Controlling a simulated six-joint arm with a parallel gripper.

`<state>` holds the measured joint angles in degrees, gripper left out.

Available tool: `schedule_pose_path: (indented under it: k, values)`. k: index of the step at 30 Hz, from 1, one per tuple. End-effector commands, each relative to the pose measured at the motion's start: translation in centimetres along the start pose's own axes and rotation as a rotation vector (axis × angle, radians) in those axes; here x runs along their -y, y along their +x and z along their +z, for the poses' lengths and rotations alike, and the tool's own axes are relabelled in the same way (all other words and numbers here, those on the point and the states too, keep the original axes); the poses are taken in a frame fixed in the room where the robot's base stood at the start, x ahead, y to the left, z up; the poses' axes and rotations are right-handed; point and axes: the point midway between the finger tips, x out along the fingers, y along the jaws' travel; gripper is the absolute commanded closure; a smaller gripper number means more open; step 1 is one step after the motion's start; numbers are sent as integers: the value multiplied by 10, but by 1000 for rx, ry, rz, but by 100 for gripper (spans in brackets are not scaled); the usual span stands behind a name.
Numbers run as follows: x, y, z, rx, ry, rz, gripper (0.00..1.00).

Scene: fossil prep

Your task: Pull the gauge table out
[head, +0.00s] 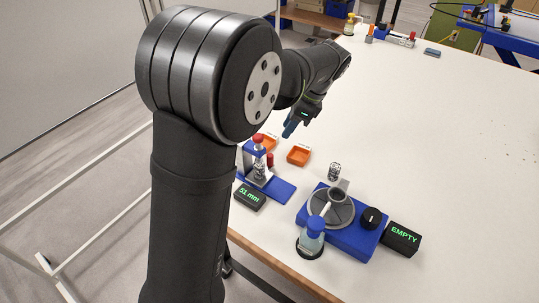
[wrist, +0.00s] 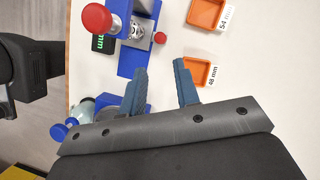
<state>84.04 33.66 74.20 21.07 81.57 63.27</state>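The gauge (head: 258,152) is a blue stand with a red top knob, and its display (head: 249,196) reads 51 mm. A flat blue plate (head: 281,190) sticks out at its foot. A small red knob (head: 270,160) shows at its side and also in the wrist view (wrist: 160,38). A speckled grey piece (wrist: 137,27) sits inside the gauge; which part is the table is not clear. My gripper (head: 291,128) hangs behind the gauge, toward the far side. In the wrist view my gripper (wrist: 161,66) is open and empty, its fingertips just short of the small red knob.
Two orange trays (head: 299,155) (head: 268,142) stand beside the gauge; wrist-view labels read 54 mm and 48 mm. A blue machine (head: 350,238) with a grey disc stands at the front, its display (head: 401,238) reading EMPTY. A speckled piece (head: 335,170) stands behind it. The right side is clear.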

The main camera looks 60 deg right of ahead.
Motion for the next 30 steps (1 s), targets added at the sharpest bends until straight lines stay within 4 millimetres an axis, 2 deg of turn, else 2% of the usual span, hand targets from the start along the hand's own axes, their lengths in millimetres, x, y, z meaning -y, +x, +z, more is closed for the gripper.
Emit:
schedule_pose_path:
  k: [1,9,15,21,30]
  values:
    - [-1,13,0,1,0,5,71]
    - [-1,72,0,1,-2,5,71]
    - [-1,110,0,0,-2,4,71]
    - [-1,132,0,0,-2,2,71]
    - [0,137,0,-1,-3,0,71]
